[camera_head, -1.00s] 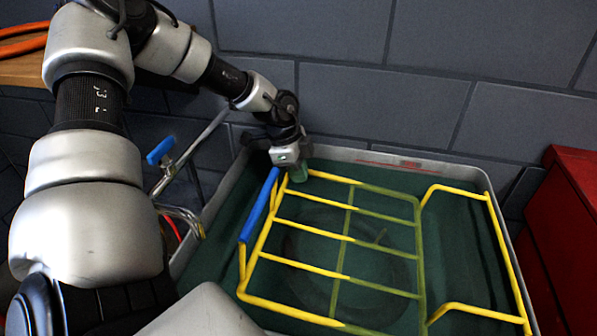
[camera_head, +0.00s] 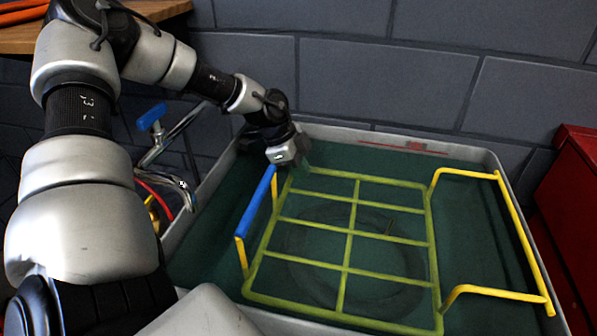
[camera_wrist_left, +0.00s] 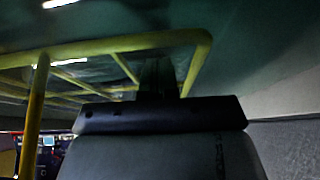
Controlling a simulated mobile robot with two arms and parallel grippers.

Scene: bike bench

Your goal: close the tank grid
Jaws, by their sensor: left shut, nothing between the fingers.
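The tank grid (camera_head: 350,233) is a yellow-barred frame lying about level inside the tank (camera_head: 480,158). Its bars look greenish, apparently under the liquid surface. A blue grip (camera_head: 257,213) on yellow posts stands up along its left side, and a yellow bracket (camera_head: 520,240) rises at its right side. My left gripper (camera_head: 302,162) is shut and empty at the grid's far left corner, by the far end of the blue grip. In the left wrist view the grid's corner (camera_wrist_left: 205,40) is close to my gripper; contact is unclear. My right gripper is out of view.
A tap with a blue lever (camera_head: 152,117) and a curved metal spout stands left of the tank. A dark round shape (camera_head: 400,290) lies beneath the grid. A block wall (camera_head: 420,60) is behind, and a red cabinet (camera_head: 570,220) stands at the right.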

